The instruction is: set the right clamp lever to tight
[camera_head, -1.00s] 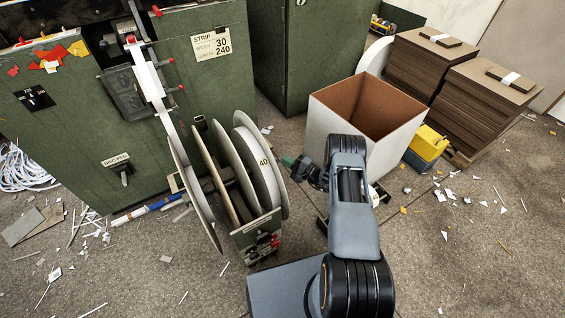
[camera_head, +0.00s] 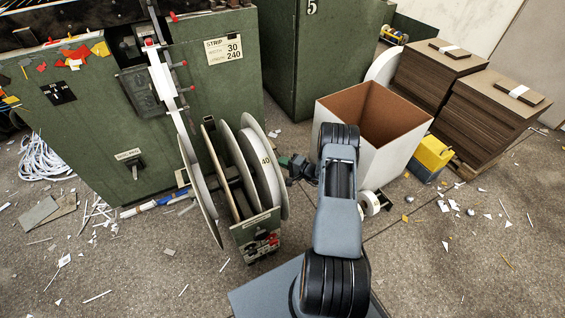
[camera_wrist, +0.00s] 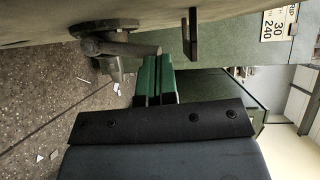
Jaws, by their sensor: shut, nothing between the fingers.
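The reel stand (camera_head: 255,232) holds large pale discs, the right one (camera_head: 262,165) marked 40. In the wrist view, a grey lever (camera_wrist: 132,49) on a round dark hub (camera_wrist: 105,28) sticks out from a broad beige face (camera_wrist: 45,22); it looks like the right clamp lever. In the head view I cannot make out this lever. My gripper (camera_head: 287,161) is beside the right disc. Its green fingers, also in the wrist view (camera_wrist: 153,80), are shut and empty, with their tips close to the lever's end. I cannot tell whether they touch it.
A green cabinet (camera_head: 90,135) stands behind the reel stand. A white open box (camera_head: 335,115) is behind my arm, with a yellow and blue case (camera_head: 430,155) and board stacks (camera_head: 490,105) to its right. A black bracket (camera_wrist: 193,38) stands near the fingers. Scraps litter the floor.

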